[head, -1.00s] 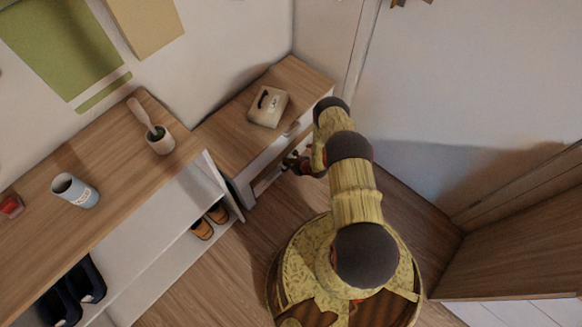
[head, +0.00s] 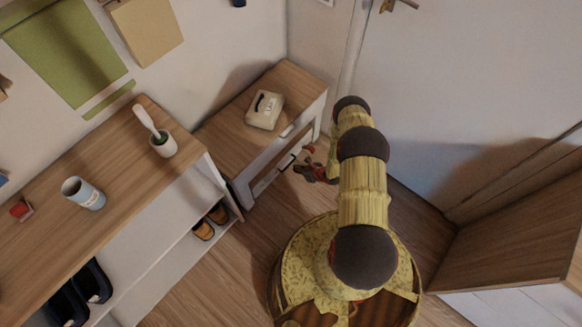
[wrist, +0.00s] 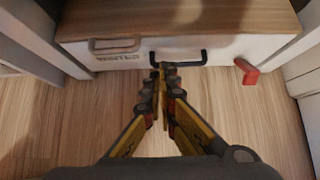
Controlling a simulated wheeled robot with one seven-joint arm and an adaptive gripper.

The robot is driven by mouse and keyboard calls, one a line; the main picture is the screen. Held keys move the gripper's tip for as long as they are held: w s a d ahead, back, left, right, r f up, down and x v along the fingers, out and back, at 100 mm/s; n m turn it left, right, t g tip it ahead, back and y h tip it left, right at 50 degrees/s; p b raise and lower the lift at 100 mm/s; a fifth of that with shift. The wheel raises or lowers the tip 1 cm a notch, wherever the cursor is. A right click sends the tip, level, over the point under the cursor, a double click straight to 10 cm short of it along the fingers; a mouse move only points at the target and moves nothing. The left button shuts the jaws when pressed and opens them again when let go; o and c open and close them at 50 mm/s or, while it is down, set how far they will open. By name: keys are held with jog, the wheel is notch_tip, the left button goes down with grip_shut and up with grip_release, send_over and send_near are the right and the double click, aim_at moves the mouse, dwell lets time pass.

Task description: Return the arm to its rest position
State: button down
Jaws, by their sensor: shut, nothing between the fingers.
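My gripper (head: 299,168) shows in the head view beside the front of the small wooden-topped cabinet (head: 222,140), partly under my arm. In the wrist view my gripper (wrist: 163,70) has its fingertips together with nothing between them. The tips point at the white cabinet front (wrist: 225,50), and in the picture they overlap the area just below a black handle (wrist: 178,58). I cannot tell from the wrist view how wide the gap to the handle is. My arm reaches from my base toward the cabinet.
A red piece (wrist: 247,71) is at the front's right. A wooden panel (head: 510,220) stands at right; floor between is clear.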

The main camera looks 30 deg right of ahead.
jog(key=shift+p+v, duration=0.35)
jog(key=shift+v, duration=1)
jog(key=s+a+r+n+g+y, duration=0.2)
jog(key=s+a+n+y, duration=0.15)
jog(key=s+a, duration=0.4)
jog(key=a+r+n+g+y, duration=0.25)
jog(key=r+n, duration=0.25)
jog(key=r, duration=0.7)
jog(key=a+r+n+g+y, duration=0.1)
jog(key=a+r+n+g, duration=0.3)
jog(key=r, duration=0.9)
jog(key=s+a+r+n+t+h+p, duration=0.1)
jog(key=s+r+n, duration=0.4)
jog(key=r, duration=1.3)
jog(key=s+a+r+n+t+h, duration=0.1)
jog(key=s+r+n+h, duration=0.4)
jog(key=r, duration=1.3)
jog(key=s+a+r+n+t+h+p, duration=0.1)
jog(key=s+r+n+t+h, duration=0.2)
jog(key=r+n, duration=0.6)
notch_tip(320, 180, up, 9)
jog(key=s+h, duration=0.1)
jog(key=s, duration=0.1)
jog(key=shift+s+a+r+t+p, duration=0.15)
jog(key=shift+s+r+t+p, duration=0.1)
jog(key=shift+s+t+p, duration=0.1)
